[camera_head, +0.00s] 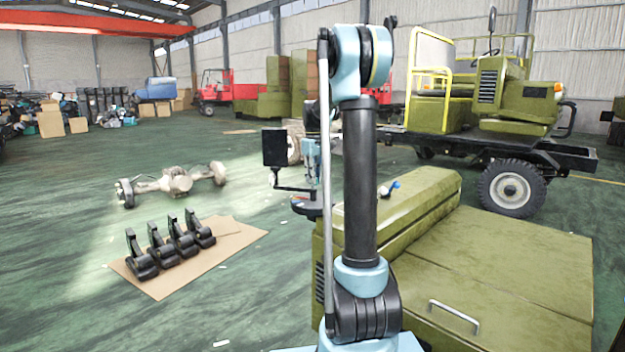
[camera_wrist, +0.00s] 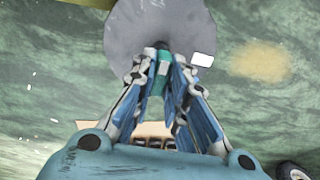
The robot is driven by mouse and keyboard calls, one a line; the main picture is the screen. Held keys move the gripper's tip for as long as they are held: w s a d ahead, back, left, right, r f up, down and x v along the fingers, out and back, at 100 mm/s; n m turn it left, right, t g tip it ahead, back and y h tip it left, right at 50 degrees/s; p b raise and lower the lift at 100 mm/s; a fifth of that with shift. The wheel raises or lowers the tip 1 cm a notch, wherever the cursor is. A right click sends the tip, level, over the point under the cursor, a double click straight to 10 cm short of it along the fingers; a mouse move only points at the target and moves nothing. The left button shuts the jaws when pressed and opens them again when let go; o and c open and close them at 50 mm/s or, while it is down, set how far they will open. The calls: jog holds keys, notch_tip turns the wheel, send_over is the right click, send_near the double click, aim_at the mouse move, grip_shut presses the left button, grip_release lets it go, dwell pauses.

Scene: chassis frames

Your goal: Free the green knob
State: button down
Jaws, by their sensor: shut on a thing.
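In the wrist view, my gripper (camera_wrist: 161,62) is shut on a small teal-green piece, which looks like the green knob (camera_wrist: 159,78). The fingers stand on both sides of it and hide most of it. Beyond the fingertips is a round grey disc (camera_wrist: 150,22); I cannot tell whether the knob touches it. In the head view, my gripper (camera_head: 311,160) is partly hidden by my arm, above a small round dark top (camera_head: 308,207) with small coloured bits on it. The knob cannot be made out there.
A black box (camera_head: 274,147) on a bent stand is just left of my gripper. Several black pedals (camera_head: 170,245) rest on cardboard. Green floor is open at left.

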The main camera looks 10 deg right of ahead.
dwell(0.3)
jog(key=c, duration=1.6)
grip_release()
jog(key=shift+r, duration=0.15)
notch_tip(320, 180, up, 12)
jog(key=shift+f, duration=0.2)
